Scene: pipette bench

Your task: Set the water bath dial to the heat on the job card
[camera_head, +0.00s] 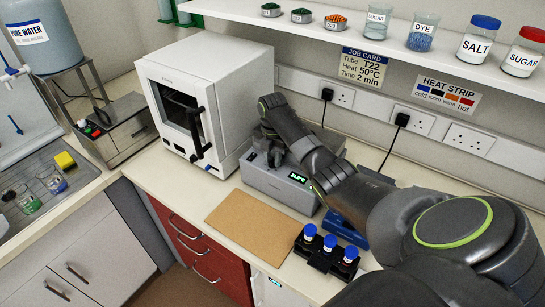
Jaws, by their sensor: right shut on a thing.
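The water bath (272,188) is a grey box on the bench, right of the white oven, with a small lit green display (297,178) that is too small to read. My right gripper (268,155) reaches down over the back left part of the bath and is shut. The dial is hidden at the fingers, so its setting cannot be seen. The job card (364,66) on the wall reads Tube T22, Heat 50°C, Time 2 min. My left gripper is not in view.
The white oven (200,60) stands close at the left. A brown board (248,222) lies in front of the bath. A black rack (325,262) holds blue-capped tubes, with a blue object (345,232) behind. A shelf (345,22) with jars runs above.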

